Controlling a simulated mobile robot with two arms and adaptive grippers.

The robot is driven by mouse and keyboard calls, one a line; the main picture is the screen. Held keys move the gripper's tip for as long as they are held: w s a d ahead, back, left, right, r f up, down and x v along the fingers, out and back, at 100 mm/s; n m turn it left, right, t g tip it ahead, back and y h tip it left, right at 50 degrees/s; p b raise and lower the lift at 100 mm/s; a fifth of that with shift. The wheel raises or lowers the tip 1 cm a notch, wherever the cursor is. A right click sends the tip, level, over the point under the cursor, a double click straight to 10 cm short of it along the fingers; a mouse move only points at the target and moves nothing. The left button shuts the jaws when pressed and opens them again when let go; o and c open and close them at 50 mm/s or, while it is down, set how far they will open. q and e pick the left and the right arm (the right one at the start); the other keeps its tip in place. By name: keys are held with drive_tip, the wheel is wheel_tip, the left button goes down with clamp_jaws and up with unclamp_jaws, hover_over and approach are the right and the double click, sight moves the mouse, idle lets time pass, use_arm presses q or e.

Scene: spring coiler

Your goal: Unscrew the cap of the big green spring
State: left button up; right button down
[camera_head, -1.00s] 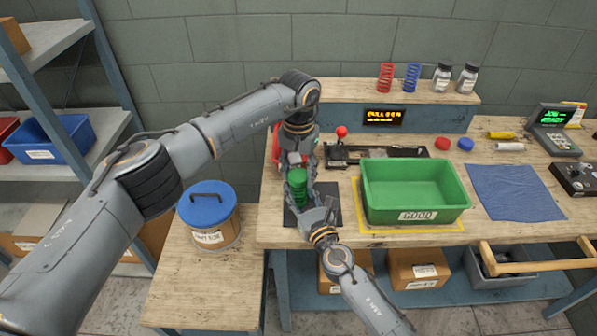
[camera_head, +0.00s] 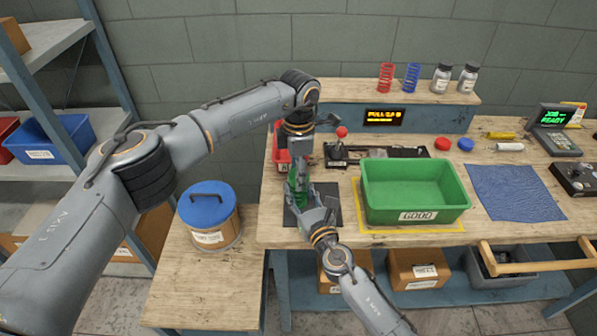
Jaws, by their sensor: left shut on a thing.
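The big green spring (camera_head: 297,194) stands on a dark mat (camera_head: 331,204) at the left end of the bench, mostly covered by my grippers. My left gripper (camera_head: 301,180) points down from above and is shut on the top of the spring, where the cap is. The cap itself is hidden by the fingers. My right gripper (camera_head: 304,198) reaches in from the lower right, with its fingers on both sides of the spring. It appears shut on the spring, though the contact is partly hidden.
A green bin (camera_head: 417,216) marked GOOD stands just right of the mat. Behind are a red-knobbed lever (camera_head: 341,133) and a lit display (camera_head: 384,117). A red container (camera_head: 282,160) is close behind my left gripper. A blue-lidded drum (camera_head: 206,204) stands at left.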

use_arm(q)
drive_tip(key=n, duration=0.4)
drive_tip(key=shift+n, duration=0.3)
drive_tip(key=n, duration=0.6)
drive_tip(key=shift+n, duration=0.3)
drive_tip(key=n, duration=0.6)
drive_tip(key=shift+r+n, duration=0.1)
drive_tip(key=shift+n, duration=0.2)
drive_tip(key=n, duration=0.8)
drive_tip(key=shift+n, duration=0.4)
drive_tip(key=n, duration=1)
drive_tip(key=shift+w, duration=0.1)
drive_tip(key=shift+d+n, duration=0.15)
drive_tip(key=shift+n, duration=2.25)
drive_tip(key=shift+a, duration=0.2)
